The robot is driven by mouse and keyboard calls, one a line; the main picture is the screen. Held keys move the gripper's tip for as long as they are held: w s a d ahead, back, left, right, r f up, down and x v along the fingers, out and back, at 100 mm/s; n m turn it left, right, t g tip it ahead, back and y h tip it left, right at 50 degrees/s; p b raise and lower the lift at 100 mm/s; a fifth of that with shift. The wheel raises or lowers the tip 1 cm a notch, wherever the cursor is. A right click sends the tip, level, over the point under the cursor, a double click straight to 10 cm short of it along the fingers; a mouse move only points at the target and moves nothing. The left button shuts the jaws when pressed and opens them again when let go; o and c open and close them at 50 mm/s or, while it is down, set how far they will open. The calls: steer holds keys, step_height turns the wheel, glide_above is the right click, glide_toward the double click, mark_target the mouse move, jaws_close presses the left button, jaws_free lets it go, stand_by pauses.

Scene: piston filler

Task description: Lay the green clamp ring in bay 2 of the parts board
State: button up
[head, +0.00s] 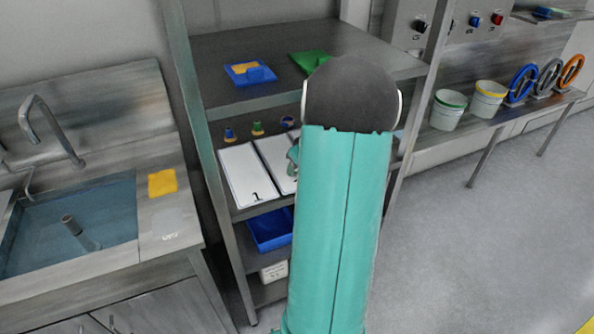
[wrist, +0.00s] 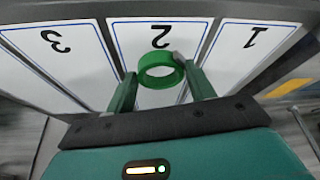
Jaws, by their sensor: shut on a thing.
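The green clamp ring (wrist: 147,75) is between the two fingertips of my gripper (wrist: 158,75) in the wrist view, and the gripper is shut on it. The ring appears over the white panel of bay 2 (wrist: 190,36) on the parts board, near its numeral; I cannot tell whether it touches the panel. Bay 1 (wrist: 248,42) and bay 3 (wrist: 55,40) lie on either side. In the head view, the parts board (head: 240,172) lies on the middle shelf, with bay 1 in view and bay 2 partly hidden. My arm hides the ring and most of the gripper there.
Shelf uprights (head: 196,110) and the upper shelf (head: 225,45) frame the board. Several small coloured fittings (head: 257,128) stand behind it. A blue bin (head: 268,232) is below. A sink (head: 75,225) is left; buckets (head: 447,110) stand right. The floor at right is clear.

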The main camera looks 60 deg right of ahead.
steer(key=shift+w+d, duration=0.1)
steer(key=shift+w, duration=0.3)
steer(key=x, duration=0.3)
steer(key=shift+s, duration=0.1)
steer(key=shift+f, duration=0.35)
steer(key=shift+f, duration=0.15)
steer(key=o, duration=1)
